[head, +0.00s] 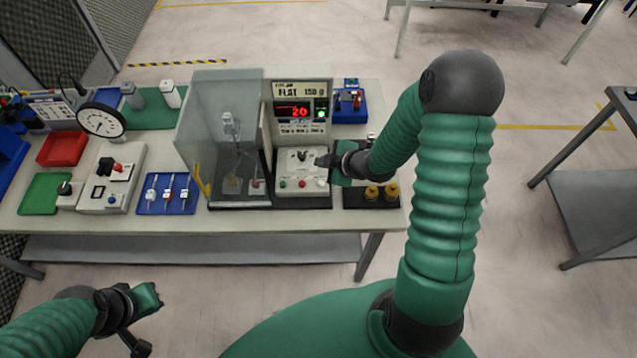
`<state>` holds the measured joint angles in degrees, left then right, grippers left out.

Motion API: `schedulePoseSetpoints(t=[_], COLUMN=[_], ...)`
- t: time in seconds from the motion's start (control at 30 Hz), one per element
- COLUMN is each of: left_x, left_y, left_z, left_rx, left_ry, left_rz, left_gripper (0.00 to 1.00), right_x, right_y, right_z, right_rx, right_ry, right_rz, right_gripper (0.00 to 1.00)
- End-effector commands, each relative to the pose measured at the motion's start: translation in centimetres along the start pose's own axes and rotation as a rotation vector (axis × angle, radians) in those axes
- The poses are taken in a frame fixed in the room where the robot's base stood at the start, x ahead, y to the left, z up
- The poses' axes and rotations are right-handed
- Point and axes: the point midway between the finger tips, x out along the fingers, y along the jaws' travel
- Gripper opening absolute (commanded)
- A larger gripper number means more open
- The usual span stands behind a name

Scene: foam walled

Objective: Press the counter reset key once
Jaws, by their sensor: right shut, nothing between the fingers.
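A counter display (293,111) with red digits that look like 20 sits on the upright panel of a bench machine. Below it, a pale control box (303,160) carries a small dark lever and a row of green, red and white buttons (302,184). No reset label is readable, so I cannot tell which one is the counter reset key. My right gripper (322,160) is shut and empty, its tip over the right part of the control box, near the lever and above the white button. Contact cannot be made out. My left gripper (142,318) is low at the left, away from the bench.
A clear guard (220,125) stands left of the control box. A black tray (357,203) with brass pieces lies to its right. A blue bin (350,118), dial gauge (101,121), red tray (62,149) and switch box (113,180) share the bench. Floor in front is clear.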

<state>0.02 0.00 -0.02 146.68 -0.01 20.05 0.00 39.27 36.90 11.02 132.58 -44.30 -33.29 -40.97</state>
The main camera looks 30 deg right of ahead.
Motion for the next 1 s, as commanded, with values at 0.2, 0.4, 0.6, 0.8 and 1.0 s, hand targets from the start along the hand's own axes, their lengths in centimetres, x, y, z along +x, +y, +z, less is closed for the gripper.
schedulePoseSetpoints(t=[0.2,0.4,0.6,0.8,1.0], left_x=[3.2,5.8,7.0,6.9,6.9], left_y=[0.0,0.0,0.0,0.0,0.0], left_z=[0.8,1.4,1.7,1.6,1.6], left_rx=[0.001,0.001,0.001,0.0,0.001], left_ry=[0.0,0.0,0.0,0.0,0.0], left_rz=[0.0,0.0,0.0,0.0,0.0], left_gripper=[0.0,0.0,0.0,0.0,0.0], right_x=[2.5,4.5,5.5,5.5,5.5], right_y=[-1.9,-3.4,-4.2,-4.0,-4.0], right_z=[1.9,3.3,3.9,4.0,4.0], right_rx=[0.002,0.0,-0.001,0.001,0.001], right_ry=[0.0,0.0,-0.002,0.0,0.0], right_rz=[0.0,0.0,0.001,0.001,0.001], right_gripper=[0.0,0.0,0.0,0.0,0.0])
